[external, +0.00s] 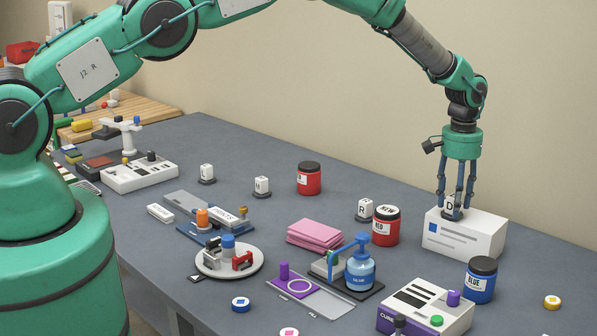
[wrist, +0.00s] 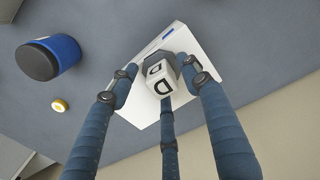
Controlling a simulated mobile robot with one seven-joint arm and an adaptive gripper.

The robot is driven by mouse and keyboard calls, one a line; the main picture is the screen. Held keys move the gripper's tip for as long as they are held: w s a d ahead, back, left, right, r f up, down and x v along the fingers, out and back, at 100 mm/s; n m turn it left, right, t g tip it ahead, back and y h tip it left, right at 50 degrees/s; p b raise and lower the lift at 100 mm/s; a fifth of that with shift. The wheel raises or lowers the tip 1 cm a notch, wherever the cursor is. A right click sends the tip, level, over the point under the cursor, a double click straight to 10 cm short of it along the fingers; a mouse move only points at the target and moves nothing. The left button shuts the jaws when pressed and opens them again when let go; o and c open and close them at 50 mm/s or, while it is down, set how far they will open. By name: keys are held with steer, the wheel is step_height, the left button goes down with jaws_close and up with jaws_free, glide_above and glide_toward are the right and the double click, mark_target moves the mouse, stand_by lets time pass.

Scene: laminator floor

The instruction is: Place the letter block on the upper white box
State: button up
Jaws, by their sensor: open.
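The white letter block (external: 449,202) marked D, with a dark base, stands on top of the upper white box (external: 478,238) at the right of the table. It also shows in the wrist view (wrist: 157,78), over the white box (wrist: 200,48). My gripper (external: 453,208) points straight down over the box, with its fingers spread around the block. In the wrist view the fingers of my gripper (wrist: 160,82) stand around the block, and it is open. I cannot tell whether any finger touches the block. The fingers partly hide the block and its base in the external view.
A blue jar (external: 481,280) stands in front of the box, and a red jar (external: 385,226) and an R block (external: 364,208) stand to its left. A white device (external: 428,308) is nearer the front. A yellow disc (external: 552,302) lies at the right.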

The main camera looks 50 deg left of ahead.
steer(key=shift+r, duration=0.15)
step_height(320, 180, up, 12)
steer(key=b, duration=0.1)
stand_by(0.6)
stand_by(0.5)
